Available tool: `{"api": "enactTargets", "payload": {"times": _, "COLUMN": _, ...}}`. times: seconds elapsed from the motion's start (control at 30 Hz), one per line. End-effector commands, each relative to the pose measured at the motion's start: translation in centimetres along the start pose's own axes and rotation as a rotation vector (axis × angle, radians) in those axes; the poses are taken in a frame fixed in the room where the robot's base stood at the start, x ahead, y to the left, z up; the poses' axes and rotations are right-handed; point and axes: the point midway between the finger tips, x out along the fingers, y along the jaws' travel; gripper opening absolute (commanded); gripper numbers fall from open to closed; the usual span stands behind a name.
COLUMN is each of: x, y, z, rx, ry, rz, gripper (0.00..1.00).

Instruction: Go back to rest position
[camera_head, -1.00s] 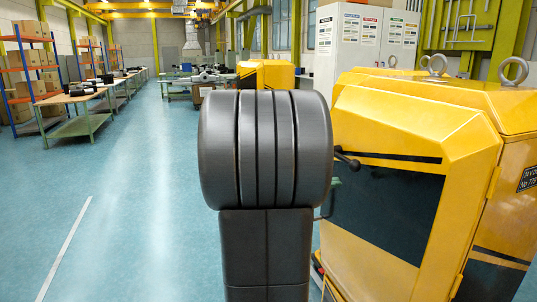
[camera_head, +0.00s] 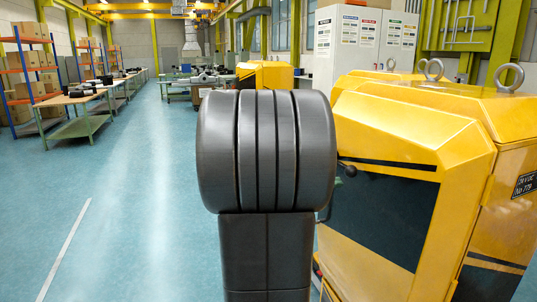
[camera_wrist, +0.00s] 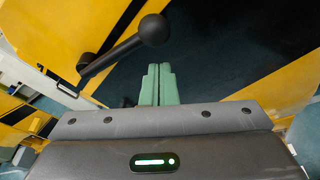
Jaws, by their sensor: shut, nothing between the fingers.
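My gripper (camera_wrist: 159,84) shows in the wrist view with its two green fingers together and nothing between them. A black lever with a ball knob (camera_wrist: 154,30) is above it in that view, apart from the fingertips. The lever is fixed to the yellow machine cabinet with a dark panel (camera_wrist: 225,50). In the head view the cabinet (camera_head: 400,130) stands at the right, and a bit of the lever shows beside my arm. My arm hides most of the gripper there.
A second yellow machine (camera_head: 266,74) stands farther back. Green workbenches (camera_head: 76,98) and shelves with boxes (camera_head: 22,90) are at the left. White cabinets (camera_head: 345,45) stand behind at the right. The blue floor (camera_head: 130,200) at the left is clear.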

Motion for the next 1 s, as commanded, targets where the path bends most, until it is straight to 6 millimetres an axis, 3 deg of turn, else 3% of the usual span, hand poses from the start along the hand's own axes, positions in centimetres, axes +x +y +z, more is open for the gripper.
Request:
{"api": "enactTargets", "payload": {"times": 0.13, "x": 0.3, "y": -0.5, "z": -2.4, "rx": -0.001, "ry": 0.000, "rz": -0.001, "gripper": 0.00}}
{"api": "enactTargets", "payload": {"times": 0.2, "x": -0.8, "y": -0.4, "z": -2.8, "rx": 0.001, "ry": 0.001, "rz": 0.004, "gripper": 0.00}}
{"api": "enactTargets", "payload": {"times": 0.87, "x": -10.0, "y": 0.0, "z": -2.4, "rx": 0.002, "ry": 0.001, "rz": 0.002, "gripper": 0.00}}
{"api": "enactTargets", "payload": {"times": 1.0, "x": -8.0, "y": -0.1, "z": -2.2, "rx": 0.000, "ry": -0.003, "rz": -0.006, "gripper": 0.00}}
